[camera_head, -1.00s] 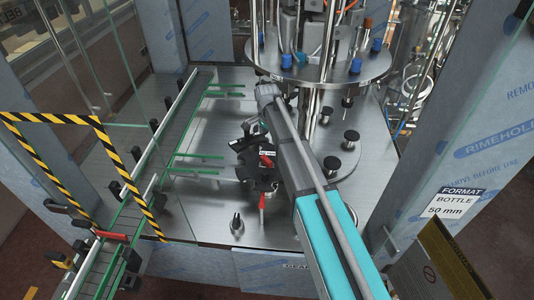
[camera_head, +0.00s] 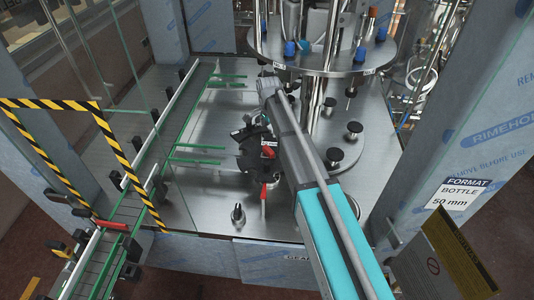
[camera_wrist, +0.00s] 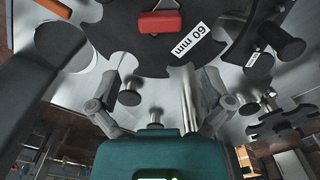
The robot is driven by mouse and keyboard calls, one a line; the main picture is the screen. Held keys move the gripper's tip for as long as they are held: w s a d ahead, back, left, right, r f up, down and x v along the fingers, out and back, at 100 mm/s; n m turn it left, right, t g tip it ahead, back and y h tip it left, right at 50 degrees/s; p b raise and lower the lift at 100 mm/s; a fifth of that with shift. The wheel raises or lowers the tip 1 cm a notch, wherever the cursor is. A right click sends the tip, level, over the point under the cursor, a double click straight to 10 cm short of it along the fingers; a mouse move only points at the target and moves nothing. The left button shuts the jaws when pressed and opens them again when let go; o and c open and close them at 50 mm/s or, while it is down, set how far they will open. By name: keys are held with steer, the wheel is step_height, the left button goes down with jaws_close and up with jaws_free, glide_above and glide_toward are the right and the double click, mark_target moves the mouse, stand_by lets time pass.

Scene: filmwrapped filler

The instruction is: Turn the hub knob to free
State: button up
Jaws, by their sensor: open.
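In the wrist view a red knob (camera_wrist: 160,21) sits on a dark star-shaped plate with a white "60 mm" label (camera_wrist: 187,44). In the head view the dark star-shaped parts (camera_head: 252,162) stand on the steel deck, with a red piece (camera_head: 268,151) on top and a second red handle (camera_head: 263,192) in front. Which red piece matches the wrist view's knob is unclear. My gripper (camera_wrist: 160,88) is open and empty, its fingers apart, with the red knob beyond the fingertips. In the head view my arm partly hides the gripper.
A guide-railed conveyor (camera_head: 165,140) runs along the left, beside glass panels and a striped frame (camera_head: 50,103). A round steel turret (camera_head: 320,62) on posts stands behind my arm. Black knobs (camera_head: 334,155) stand on the plate to the right. Wrapped columns (camera_head: 470,130) flank the deck.

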mark_target(269, 149)
steer(key=shift+f+b, duration=5.55)
steer(key=shift+f, duration=0.3)
